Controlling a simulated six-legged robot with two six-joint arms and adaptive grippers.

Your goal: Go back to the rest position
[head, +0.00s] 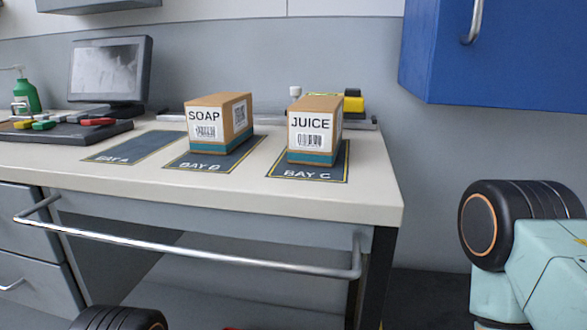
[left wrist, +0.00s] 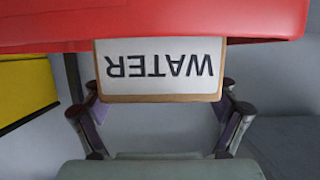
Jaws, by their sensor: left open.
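My left gripper (left wrist: 165,118) shows in the left wrist view with its two fingers apart. A card-coloured box or panel with a white label reading WATER (left wrist: 158,66), upside down in the picture, is just beyond and between the fingers. I cannot tell whether the fingers touch it. A red edge or body (left wrist: 150,22) runs across the top and covers part of it. In the head view neither gripper shows. My right arm's teal link and black joint are at the right edge, and a black joint is at the bottom left.
A bench (head: 375,190) carries a SOAP box (head: 205,118) on the middle bay mat and a JUICE box (head: 312,130) on BAY C. BAY A (head: 125,148) is bare. A blue cabinet (head: 510,60) hangs upper right. A metal rail (head: 190,255) crosses the bench front. A yellow object (left wrist: 25,88) is in the wrist view.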

